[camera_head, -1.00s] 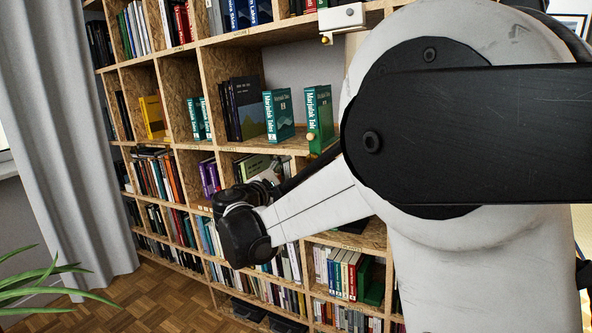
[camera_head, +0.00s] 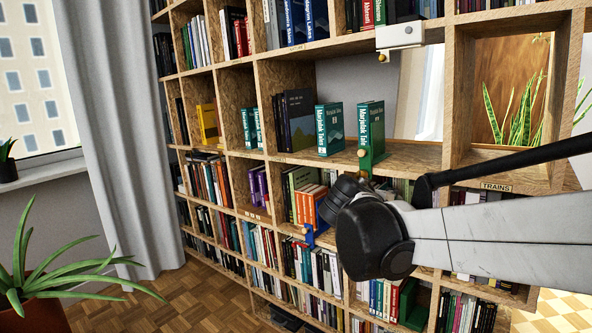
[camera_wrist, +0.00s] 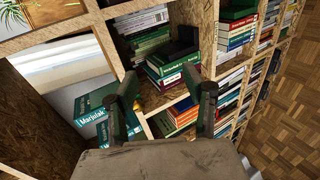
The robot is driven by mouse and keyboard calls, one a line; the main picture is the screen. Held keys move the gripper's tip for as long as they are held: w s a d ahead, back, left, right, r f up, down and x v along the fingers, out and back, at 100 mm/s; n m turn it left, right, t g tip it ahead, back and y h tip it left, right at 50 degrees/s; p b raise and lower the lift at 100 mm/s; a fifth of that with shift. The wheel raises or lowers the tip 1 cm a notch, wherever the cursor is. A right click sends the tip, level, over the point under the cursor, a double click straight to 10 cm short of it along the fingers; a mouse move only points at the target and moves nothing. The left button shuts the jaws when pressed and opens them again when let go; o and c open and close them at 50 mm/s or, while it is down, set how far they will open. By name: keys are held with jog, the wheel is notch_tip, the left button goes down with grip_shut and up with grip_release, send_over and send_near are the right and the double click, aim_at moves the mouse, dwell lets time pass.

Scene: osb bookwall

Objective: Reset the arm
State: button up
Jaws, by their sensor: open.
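My gripper (camera_head: 336,196) is in front of the bookwall in the head view, with my forearm coming in from the right. In the wrist view my gripper (camera_wrist: 163,98) shows both fingers apart, with shelved books behind the gap. Two green Marjalak Tales books (camera_head: 330,130) (camera_head: 371,130) stand upright on the shelf just above and behind my gripper. They also show at the lower left of the wrist view (camera_wrist: 97,112).
A small white fixture (camera_head: 400,35) is on an upper shelf edge. A potted plant (camera_head: 50,270) stands at the lower left, by a grey curtain (camera_head: 115,130). Parquet floor (camera_head: 180,300) is clear between them.

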jog(key=s+f+m+y+p, duration=0.1)
jog(key=s+f+m+y, duration=0.1)
jog(key=s, duration=0.6)
jog(key=s+a+f+m+g+y+p, duration=0.1)
jog(key=s+f+m+y, duration=0.1)
jog(key=s+m, duration=0.3)
jog(key=s+a+f+m+g+y+p, duration=0.1)
jog(key=s+f+m+y, duration=0.1)
jog(key=s, duration=1.1)
jog(key=shift+m+y, duration=0.9)
jog(key=shift+y, duration=0.2)
